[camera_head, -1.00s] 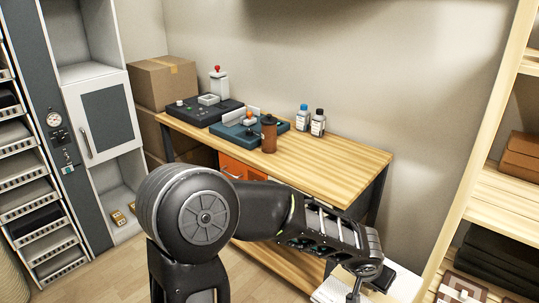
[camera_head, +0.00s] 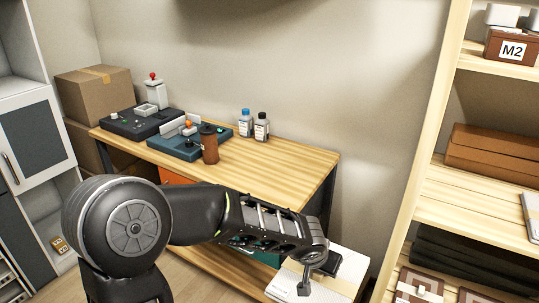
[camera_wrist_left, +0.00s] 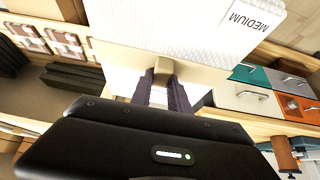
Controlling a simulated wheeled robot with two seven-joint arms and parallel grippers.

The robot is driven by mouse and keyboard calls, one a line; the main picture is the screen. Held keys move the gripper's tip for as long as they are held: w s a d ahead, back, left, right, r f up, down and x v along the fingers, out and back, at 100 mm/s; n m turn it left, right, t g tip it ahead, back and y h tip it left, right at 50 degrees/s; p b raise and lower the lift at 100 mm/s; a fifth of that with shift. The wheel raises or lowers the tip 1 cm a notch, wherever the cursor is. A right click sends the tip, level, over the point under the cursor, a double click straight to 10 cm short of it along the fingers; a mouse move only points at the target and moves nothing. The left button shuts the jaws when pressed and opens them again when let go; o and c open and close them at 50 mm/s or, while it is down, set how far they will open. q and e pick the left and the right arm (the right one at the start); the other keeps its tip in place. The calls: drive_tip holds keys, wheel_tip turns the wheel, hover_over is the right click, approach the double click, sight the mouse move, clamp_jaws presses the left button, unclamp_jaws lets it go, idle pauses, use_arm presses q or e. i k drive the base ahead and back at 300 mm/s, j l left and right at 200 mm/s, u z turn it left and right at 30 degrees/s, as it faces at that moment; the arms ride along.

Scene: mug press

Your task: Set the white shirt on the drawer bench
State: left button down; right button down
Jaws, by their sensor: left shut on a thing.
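The white shirt is a flat, pale folded pack, partly showing beside my left gripper at the bottom of the head view (camera_head: 284,287). In the left wrist view the shirt (camera_wrist_left: 170,25) fills the top middle, with a "MEDIUM" label and a beige edge. My left gripper (camera_head: 305,284) is shut on its edge; its dark fingers (camera_wrist_left: 163,78) show in the wrist view. The drawer bench (camera_head: 265,162) has a wooden top and stands behind my left arm, which hides much of its front. Teal, white and orange drawers (camera_wrist_left: 247,97) show in the wrist view. My right gripper is out of view.
A brown cup (camera_head: 209,145), two small bottles (camera_head: 254,126) and dark devices (camera_head: 145,122) occupy the bench's left and back. The bench top's right part is clear. A wooden shelf (camera_head: 475,190) with boxes and dark folded items stands at right.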

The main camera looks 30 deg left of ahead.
sight(282, 173)
drive_tip(key=i+j, duration=0.15)
drive_tip(key=i, duration=0.35)
drive_tip(key=i+j, duration=0.15)
drive_tip(key=i, duration=0.3)
